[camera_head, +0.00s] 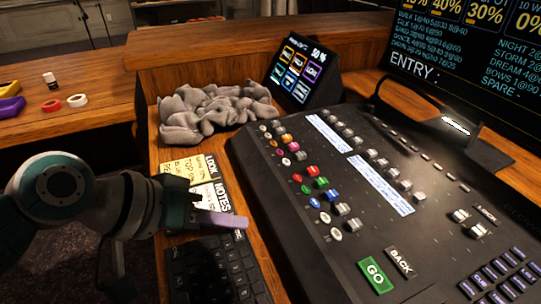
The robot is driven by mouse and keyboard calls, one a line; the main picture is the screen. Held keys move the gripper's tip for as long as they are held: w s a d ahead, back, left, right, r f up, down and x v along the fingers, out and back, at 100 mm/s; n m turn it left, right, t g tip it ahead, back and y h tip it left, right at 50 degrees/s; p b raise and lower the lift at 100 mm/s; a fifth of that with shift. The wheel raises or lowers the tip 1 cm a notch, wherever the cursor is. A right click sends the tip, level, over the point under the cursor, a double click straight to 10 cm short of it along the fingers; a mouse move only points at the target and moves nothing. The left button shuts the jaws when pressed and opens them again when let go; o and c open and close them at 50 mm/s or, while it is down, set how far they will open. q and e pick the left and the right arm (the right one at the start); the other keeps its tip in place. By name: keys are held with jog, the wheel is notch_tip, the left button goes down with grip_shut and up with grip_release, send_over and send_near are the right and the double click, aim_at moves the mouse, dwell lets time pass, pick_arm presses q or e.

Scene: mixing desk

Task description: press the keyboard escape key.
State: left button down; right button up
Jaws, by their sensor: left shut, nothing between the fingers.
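The black keyboard (212,270) lies on the wooden desk at the bottom of the head view, left of the mixing console. Its lower part is cut off by the frame edge. The key legends are too small to read, so I cannot tell which key is escape. My left gripper (243,222) comes in from the left, shut and empty. Its fingertips are over the far right corner of the keyboard and hide part of that edge. I cannot tell whether they touch a key. My right gripper is not in view.
The mixing console (285,225) with faders and buttons fills the right side. Yellow and white notes (190,166) lie beyond the keyboard, partly under my gripper. A crumpled grey cloth (215,112) and a small touch screen (305,72) stand farther back. Tape rolls (77,100) lie at far left.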

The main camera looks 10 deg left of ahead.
aim_at(232, 241)
pick_arm(q)
jog(key=shift+f, duration=0.1)
jog(key=shift+f+b, duration=0.3)
jog(key=shift+f, duration=0.05)
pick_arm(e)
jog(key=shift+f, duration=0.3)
pick_arm(q)
jog(key=shift+f, duration=0.3)
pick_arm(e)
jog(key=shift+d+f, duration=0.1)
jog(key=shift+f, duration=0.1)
pick_arm(q)
jog(key=shift+r, duration=0.15)
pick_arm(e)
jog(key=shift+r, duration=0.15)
pick_arm(q)
jog(key=shift+r+p, duration=0.6)
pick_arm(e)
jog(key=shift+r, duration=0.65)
pick_arm(q)
notch_tip(232, 241, up, 5)
jog(key=p, duration=0.5)
jog(key=shift+r, duration=0.1)
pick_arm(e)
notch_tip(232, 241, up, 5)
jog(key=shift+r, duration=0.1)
